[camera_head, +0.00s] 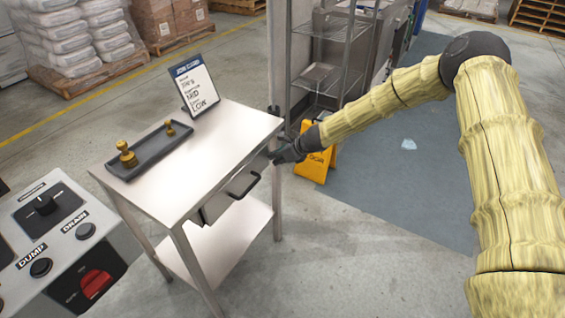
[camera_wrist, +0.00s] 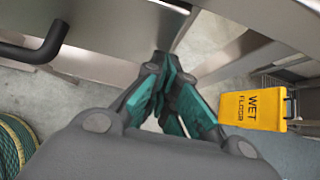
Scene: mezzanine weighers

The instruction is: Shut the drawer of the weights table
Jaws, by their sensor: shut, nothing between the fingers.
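The weights table (camera_head: 215,150) is a steel table with a lower shelf. Its drawer (camera_head: 214,207) is under the top on the near right side, with a dark bar handle (camera_head: 245,185). The drawer front seems to stand slightly out, but I cannot tell how far. The handle also shows at the upper left of the wrist view (camera_wrist: 35,52). My gripper (camera_head: 277,156) is shut and empty at the right end of the drawer side, below the tabletop edge. In the wrist view its fingertips (camera_wrist: 163,62) are close to the steel front, right of the handle; contact is unclear.
A dark tray (camera_head: 150,152) with brass weights and a sign (camera_head: 195,87) stand on the tabletop. A yellow wet-floor sign (camera_head: 314,158) stands behind my gripper, near a wire rack (camera_head: 330,75). A control panel (camera_head: 60,235) is at the lower left.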

